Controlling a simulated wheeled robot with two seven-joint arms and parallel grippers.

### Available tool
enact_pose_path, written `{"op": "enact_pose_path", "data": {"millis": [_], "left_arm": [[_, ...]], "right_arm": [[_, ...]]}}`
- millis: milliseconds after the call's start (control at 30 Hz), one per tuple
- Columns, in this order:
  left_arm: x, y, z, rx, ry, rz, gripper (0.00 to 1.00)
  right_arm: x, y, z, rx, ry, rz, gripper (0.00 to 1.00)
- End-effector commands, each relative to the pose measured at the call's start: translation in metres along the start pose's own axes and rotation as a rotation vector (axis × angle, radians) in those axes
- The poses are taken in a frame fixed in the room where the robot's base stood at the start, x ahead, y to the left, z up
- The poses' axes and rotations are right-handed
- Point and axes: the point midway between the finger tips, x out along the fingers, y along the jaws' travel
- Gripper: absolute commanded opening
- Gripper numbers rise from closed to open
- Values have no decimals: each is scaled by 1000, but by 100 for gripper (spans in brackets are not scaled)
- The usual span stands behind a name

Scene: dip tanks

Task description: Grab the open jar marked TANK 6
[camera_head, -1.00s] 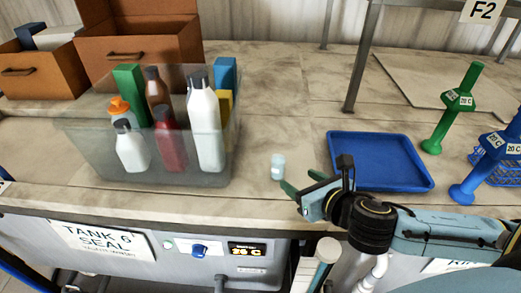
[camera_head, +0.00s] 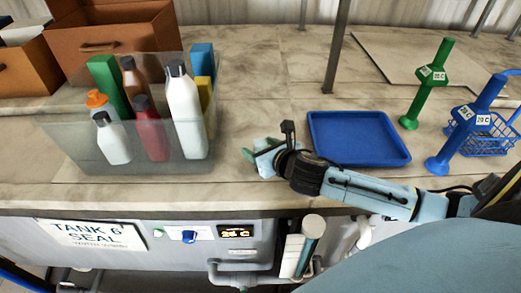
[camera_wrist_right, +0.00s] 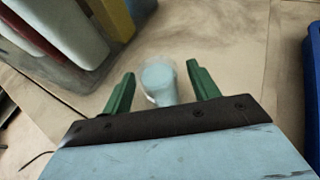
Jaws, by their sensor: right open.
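A small pale blue-white jar (camera_wrist_right: 160,84) stands on the worktop in the right wrist view, with no readable marking. My right gripper (camera_head: 250,154) is open, its green fingers one on each side of the jar with gaps showing. Whether the jar is fully between the fingertips or just beyond them is hard to tell. In the head view the gripper largely hides the jar. A TANK 6 SEAL sign (camera_head: 92,234) is on the front panel below the worktop. My left gripper is out of view.
A clear bin (camera_head: 150,165) of several bottles and boxes stands left of my right gripper. A blue tray (camera_head: 357,138) lies close on its right. Green (camera_head: 424,90) and blue (camera_head: 466,125) dumbbell-shaped pieces stand further right. Worktop behind the gripper is clear.

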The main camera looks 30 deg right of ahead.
Motion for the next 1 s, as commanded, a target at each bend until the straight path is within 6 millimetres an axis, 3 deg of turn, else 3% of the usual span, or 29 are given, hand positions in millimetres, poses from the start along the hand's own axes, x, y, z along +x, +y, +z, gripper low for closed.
{"op": "enact_pose_path", "data": {"millis": [200,467,867,1000], "left_arm": [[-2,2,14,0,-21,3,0],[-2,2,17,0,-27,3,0],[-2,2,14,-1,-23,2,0],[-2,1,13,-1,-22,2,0]], "right_arm": [[21,0,0,-1,0,1,60],[23,0,0,-1,1,1,60],[22,0,0,-1,0,1,8],[22,0,0,-1,0,1,7]]}}
